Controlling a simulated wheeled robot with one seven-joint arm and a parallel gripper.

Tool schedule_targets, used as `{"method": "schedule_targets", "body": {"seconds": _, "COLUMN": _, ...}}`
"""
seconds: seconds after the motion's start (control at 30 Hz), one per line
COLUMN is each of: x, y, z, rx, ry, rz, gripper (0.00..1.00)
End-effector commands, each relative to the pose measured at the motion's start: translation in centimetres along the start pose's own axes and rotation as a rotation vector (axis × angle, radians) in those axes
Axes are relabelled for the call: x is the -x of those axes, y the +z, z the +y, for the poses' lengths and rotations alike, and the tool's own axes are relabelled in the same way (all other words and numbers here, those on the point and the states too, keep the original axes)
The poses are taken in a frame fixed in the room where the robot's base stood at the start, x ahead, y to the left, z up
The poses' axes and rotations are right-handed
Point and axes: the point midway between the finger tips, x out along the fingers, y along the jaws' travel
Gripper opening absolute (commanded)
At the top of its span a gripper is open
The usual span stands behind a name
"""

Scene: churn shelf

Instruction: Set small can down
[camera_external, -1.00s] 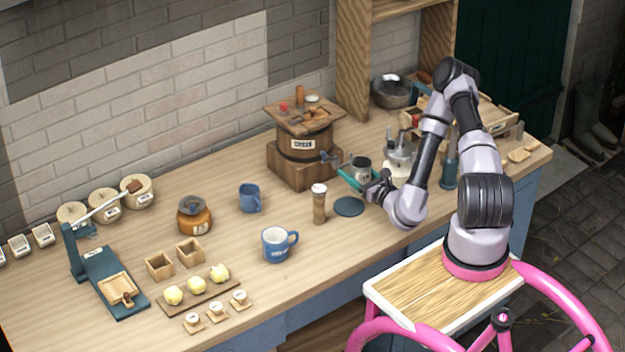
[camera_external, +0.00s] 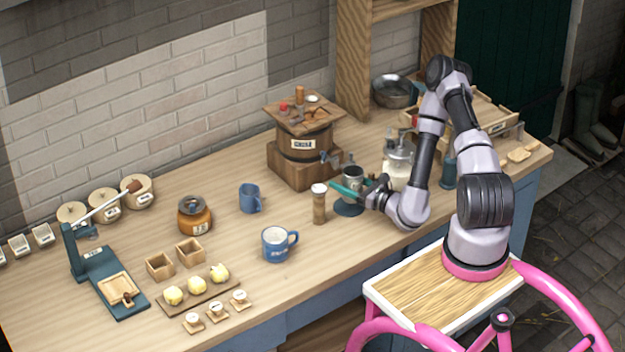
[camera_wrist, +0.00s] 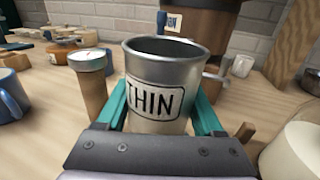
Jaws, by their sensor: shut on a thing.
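The small can (camera_wrist: 160,85) is a grey metal cup with a label reading "THIN"; it is upright and looks empty at the rim. My gripper (camera_wrist: 163,110) is shut on it, with a teal finger on each side.
A glass jar (camera_external: 398,165) is close on the right.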

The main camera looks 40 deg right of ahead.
Motion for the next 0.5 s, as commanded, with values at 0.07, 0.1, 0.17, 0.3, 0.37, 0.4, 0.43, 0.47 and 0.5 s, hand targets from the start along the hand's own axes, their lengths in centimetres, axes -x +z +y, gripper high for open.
{"method": "schedule_targets", "body": {"seconds": 0.07, "x": 0.0, "y": -0.9, "z": 0.0, "rx": -0.001, "ry": -0.001, "rz": 0.001, "gripper": 0.09}}
{"method": "schedule_targets", "body": {"seconds": 0.1, "x": 0.0, "y": -1.2, "z": 0.0, "rx": -0.001, "ry": -0.001, "rz": 0.001, "gripper": 0.09}}
{"method": "schedule_targets", "body": {"seconds": 0.17, "x": 0.0, "y": -1.5, "z": 0.0, "rx": -0.001, "ry": -0.001, "rz": 0.001, "gripper": 0.09}}
{"method": "schedule_targets", "body": {"seconds": 0.3, "x": 0.0, "y": -3.1, "z": 0.0, "rx": -0.001, "ry": -0.002, "rz": 0.002, "gripper": 0.09}}
{"method": "schedule_targets", "body": {"seconds": 0.37, "x": 0.0, "y": -4.0, "z": 0.0, "rx": -0.001, "ry": -0.002, "rz": 0.002, "gripper": 0.09}}
{"method": "schedule_targets", "body": {"seconds": 0.4, "x": 0.0, "y": -4.5, "z": 0.0, "rx": 0.0, "ry": -0.001, "rz": 0.001, "gripper": 0.09}}
{"method": "schedule_targets", "body": {"seconds": 0.43, "x": 0.0, "y": -4.8, "z": 0.0, "rx": 0.0, "ry": -0.001, "rz": 0.0, "gripper": 0.09}}
{"method": "schedule_targets", "body": {"seconds": 0.47, "x": 0.0, "y": -5.0, "z": 0.0, "rx": -0.001, "ry": -0.001, "rz": 0.001, "gripper": 0.09}}
{"method": "schedule_targets", "body": {"seconds": 0.5, "x": 0.0, "y": -5.1, "z": 0.0, "rx": 0.0, "ry": -0.001, "rz": 0.0, "gripper": 0.09}}
